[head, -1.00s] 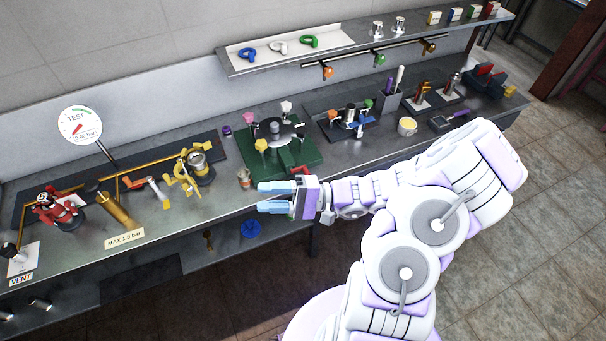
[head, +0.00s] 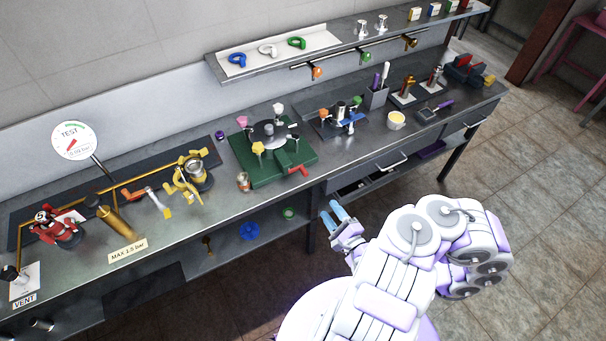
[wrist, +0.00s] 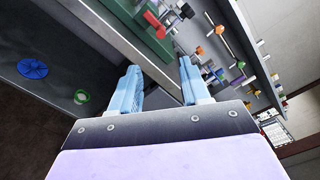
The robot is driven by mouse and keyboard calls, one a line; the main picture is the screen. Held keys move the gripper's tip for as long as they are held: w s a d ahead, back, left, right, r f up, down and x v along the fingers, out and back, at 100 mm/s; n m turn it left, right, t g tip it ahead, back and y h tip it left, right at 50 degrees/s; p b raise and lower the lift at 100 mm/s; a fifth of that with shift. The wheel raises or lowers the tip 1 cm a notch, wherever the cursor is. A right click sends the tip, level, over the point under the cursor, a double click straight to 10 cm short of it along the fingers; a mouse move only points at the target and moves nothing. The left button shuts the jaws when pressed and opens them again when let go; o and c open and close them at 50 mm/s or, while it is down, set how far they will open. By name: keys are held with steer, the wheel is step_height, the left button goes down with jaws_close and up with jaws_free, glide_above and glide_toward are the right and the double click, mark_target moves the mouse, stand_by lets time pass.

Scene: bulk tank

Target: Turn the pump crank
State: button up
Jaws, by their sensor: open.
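I cannot tell for certain which part is the pump crank. A red device (head: 55,228) stands at the left end of the bench, beside a brass pipe and a brass cylinder (head: 119,222). A yellow fitting (head: 188,182) with a glass-topped body is right of them. A green base (head: 262,172) carries a dark disc with coloured knobs and has a red handle (head: 300,170) at its front right. My gripper (head: 336,210) is open and empty, in front of the bench and below its top. In the wrist view its blue fingers (wrist: 160,68) are apart with nothing between them.
A round TEST gauge (head: 74,140) stands behind the pipe. A small copper-coloured part (head: 243,181) sits left of the green base. A blue wheel (head: 249,231) and green ring (head: 289,213) are under the bench. A drawer (head: 385,165) and bench leg are near my arm.

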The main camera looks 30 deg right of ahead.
mark_target(306, 174)
steer(key=w+b, duration=0.6)
steer(key=w, duration=1.1)
steer(key=shift+w+a+f, duration=0.1)
steer(key=shift+w+a, duration=0.05)
steer(key=shift+c, duration=0.4)
jaws_close()
